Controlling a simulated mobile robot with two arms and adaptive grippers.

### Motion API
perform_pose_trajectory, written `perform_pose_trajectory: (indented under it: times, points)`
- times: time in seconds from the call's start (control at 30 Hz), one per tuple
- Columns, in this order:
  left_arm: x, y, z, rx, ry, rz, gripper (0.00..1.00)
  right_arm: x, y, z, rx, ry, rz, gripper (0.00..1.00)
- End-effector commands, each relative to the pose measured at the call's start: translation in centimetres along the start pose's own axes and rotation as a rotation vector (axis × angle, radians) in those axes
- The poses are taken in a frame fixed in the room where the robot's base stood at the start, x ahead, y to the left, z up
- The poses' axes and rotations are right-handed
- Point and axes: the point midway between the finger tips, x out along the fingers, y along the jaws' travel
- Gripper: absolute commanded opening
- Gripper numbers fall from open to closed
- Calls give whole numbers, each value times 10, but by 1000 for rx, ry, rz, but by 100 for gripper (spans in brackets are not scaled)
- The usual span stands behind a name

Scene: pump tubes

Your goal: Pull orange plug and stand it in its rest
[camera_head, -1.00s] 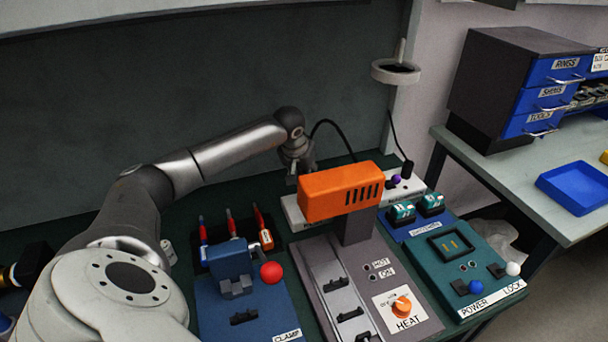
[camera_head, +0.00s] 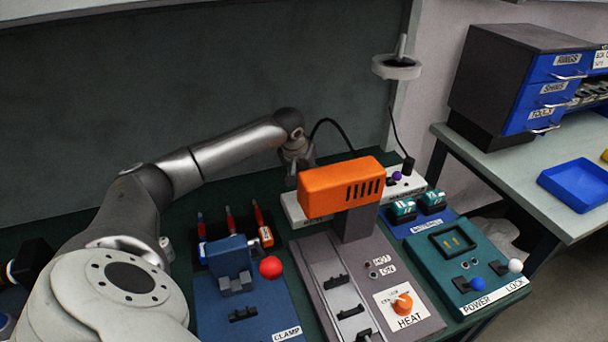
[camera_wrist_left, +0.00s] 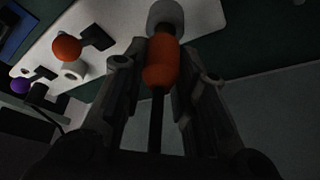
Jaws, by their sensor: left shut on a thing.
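In the left wrist view, an orange plug (camera_wrist_left: 160,66) with a black cable sits between the fingers of my left gripper (camera_wrist_left: 158,68), which is shut on it. A pale grey cylinder (camera_wrist_left: 165,16) touches the plug's far end; I cannot tell whether the plug is seated in it. Beside it on the white panel (camera_wrist_left: 110,18) are an orange ball knob (camera_wrist_left: 67,47) and a pale round ring (camera_wrist_left: 75,70). In the head view, my left gripper (camera_head: 298,170) is behind the orange heater, its fingertips and the plug hidden. My right gripper is not in view.
The orange heater (camera_head: 340,188) stands in front of my left gripper. A purple knob (camera_wrist_left: 20,86) and a black plug (camera_wrist_left: 38,92) with a cable are farther along the panel. The blue clamp (camera_head: 229,257) and red-handled tools (camera_head: 231,220) are left of the heater.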

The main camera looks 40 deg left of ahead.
Motion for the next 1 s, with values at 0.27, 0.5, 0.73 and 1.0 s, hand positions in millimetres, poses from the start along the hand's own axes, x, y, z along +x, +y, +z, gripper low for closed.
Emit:
perform_pose_trajectory:
  times: [0.27, 0.5, 0.73, 1.0]
  points:
    - [7, 0, 3, 0, 0, 0, 0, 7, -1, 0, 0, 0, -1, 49]
    - [13, 0, 5, 0, 0, 0, 0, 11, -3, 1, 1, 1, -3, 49]
    - [18, 0, 8, 0, 0, 0, 0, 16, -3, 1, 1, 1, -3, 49]
    - [18, 0, 8, 0, 0, 0, 52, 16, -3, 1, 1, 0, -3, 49]
